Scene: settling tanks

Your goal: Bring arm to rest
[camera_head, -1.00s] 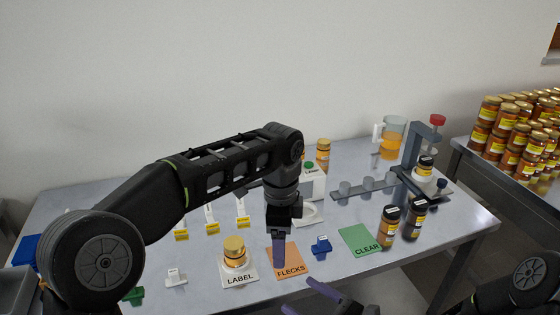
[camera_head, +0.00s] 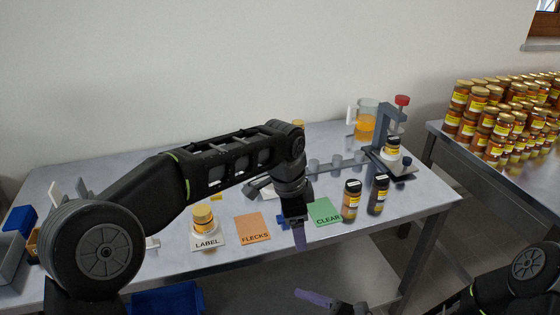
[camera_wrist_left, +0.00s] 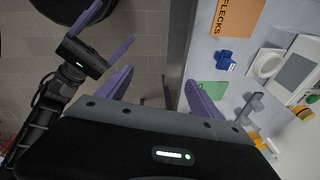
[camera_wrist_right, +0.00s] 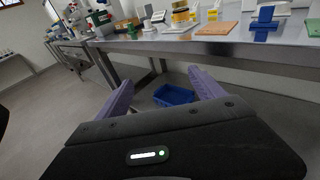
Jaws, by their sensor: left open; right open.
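My left arm comes in from the left across the table in the head view. Its gripper (camera_head: 298,228) hangs fingers down by the front edge, between the orange FLECKS card (camera_head: 252,229) and the green CLEAR card (camera_head: 323,211). In the left wrist view its purple fingers (camera_wrist_left: 160,95) stand apart with nothing between them. My right gripper (camera_head: 328,302) is low in front of the table at the bottom of the head view. The right wrist view shows its fingers (camera_wrist_right: 162,92) apart and empty, facing the table front.
A gold-lidded jar (camera_head: 203,220) stands on the LABEL card (camera_head: 207,242). Two dark jars (camera_head: 351,200) stand right of the CLEAR card. A grey stand (camera_head: 386,132) is at the back right. Many jars (camera_head: 500,120) fill a second table. A blue bin (camera_wrist_right: 173,95) sits under the table.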

